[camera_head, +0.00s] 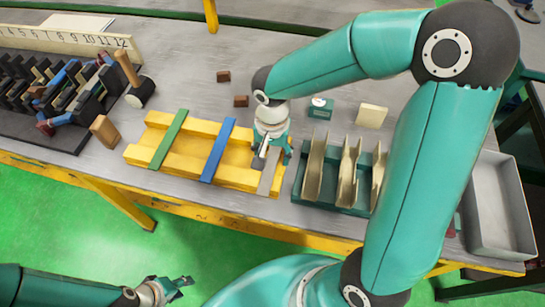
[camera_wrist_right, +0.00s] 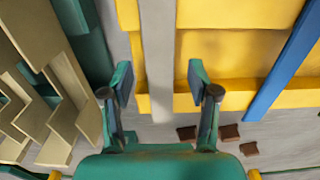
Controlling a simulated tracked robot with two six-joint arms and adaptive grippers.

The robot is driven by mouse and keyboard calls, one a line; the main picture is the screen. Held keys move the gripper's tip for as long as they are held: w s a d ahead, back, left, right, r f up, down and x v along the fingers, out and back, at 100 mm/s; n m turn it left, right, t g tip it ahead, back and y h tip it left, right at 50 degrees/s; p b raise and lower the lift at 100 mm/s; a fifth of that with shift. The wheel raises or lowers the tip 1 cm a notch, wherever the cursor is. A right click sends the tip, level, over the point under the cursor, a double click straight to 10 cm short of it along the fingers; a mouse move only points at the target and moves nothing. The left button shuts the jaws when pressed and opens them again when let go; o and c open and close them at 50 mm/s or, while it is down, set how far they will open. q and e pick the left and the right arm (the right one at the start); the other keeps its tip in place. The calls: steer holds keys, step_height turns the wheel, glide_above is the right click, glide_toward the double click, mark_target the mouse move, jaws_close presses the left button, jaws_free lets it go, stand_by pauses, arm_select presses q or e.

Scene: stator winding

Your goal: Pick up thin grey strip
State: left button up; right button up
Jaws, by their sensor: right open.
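The thin grey strip (camera_head: 265,183) lies across the right end of the yellow frame (camera_head: 224,187), partly hidden by my right gripper in the head view. In the right wrist view the strip (camera_wrist_right: 160,60) runs down the picture, its lower end between and beyond the fingertips. My right gripper (camera_head: 272,152) is above the strip, pointing down. In the wrist view its two fingers (camera_wrist_right: 162,85) are apart, one on each side of the strip, with nothing held. My left gripper (camera_head: 172,287) is low at the bottom left, away from the table, its fingers apart and empty.
A green strip (camera_head: 168,138) and a blue strip (camera_head: 217,150) also lie across the frame. A dark green rack (camera_head: 340,200) with beige channel pieces stands close right. Small brown blocks (camera_head: 241,101) lie behind. A grey tray (camera_head: 498,205) is at the far right.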

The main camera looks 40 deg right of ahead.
steer(key=c, duration=1.1)
steer(key=shift+r, duration=0.2)
